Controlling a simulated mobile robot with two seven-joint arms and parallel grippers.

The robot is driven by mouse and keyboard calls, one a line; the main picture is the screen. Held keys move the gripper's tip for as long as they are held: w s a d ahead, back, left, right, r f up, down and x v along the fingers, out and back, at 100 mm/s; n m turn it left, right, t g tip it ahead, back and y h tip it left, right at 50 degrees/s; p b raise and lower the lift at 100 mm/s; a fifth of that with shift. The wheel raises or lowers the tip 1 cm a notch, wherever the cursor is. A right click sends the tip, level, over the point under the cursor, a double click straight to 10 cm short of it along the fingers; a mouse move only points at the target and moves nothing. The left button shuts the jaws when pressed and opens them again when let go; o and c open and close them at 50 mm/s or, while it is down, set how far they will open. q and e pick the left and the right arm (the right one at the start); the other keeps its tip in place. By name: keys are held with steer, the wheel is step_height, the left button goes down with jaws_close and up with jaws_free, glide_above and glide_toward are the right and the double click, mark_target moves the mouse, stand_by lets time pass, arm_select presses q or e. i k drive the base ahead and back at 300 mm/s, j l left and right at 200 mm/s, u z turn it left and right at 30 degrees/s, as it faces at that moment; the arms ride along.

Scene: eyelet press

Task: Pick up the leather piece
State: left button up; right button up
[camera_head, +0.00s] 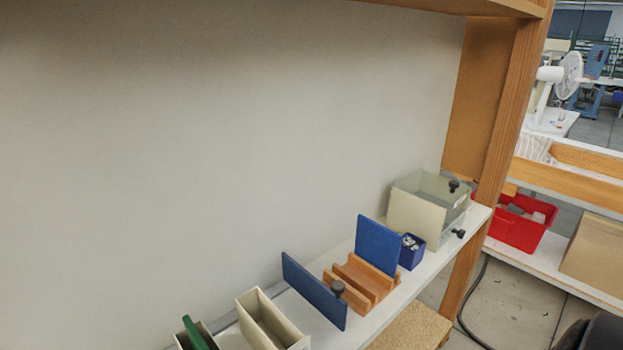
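I cannot make out with certainty which thing is the leather piece. A flat dark blue panel (314,290) stands tilted on the white shelf, in front of a slotted wooden rack (362,283). A second, brighter blue panel (378,245) stands upright at the rack's far side. I cannot tell whether either panel is leather. A green flat thing (196,335) sticks up at the bottom edge, partly cut off. Neither of my grippers is in view.
The narrow white shelf (381,317) also holds a cream open box (270,325), a small blue box of metal parts (411,251) and a larger grey-beige bin (416,215). A wooden post (510,120) closes the right side. A red crate (520,228) stands beyond it.

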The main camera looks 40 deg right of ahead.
mark_target(376, 244)
steer(key=l+z, duration=0.2)
steer(key=z, duration=0.25)
steer(key=l+z, duration=0.25)
steer(key=z, duration=0.2)
steer(key=l+z, duration=0.2)
steer(key=z, duration=0.25)
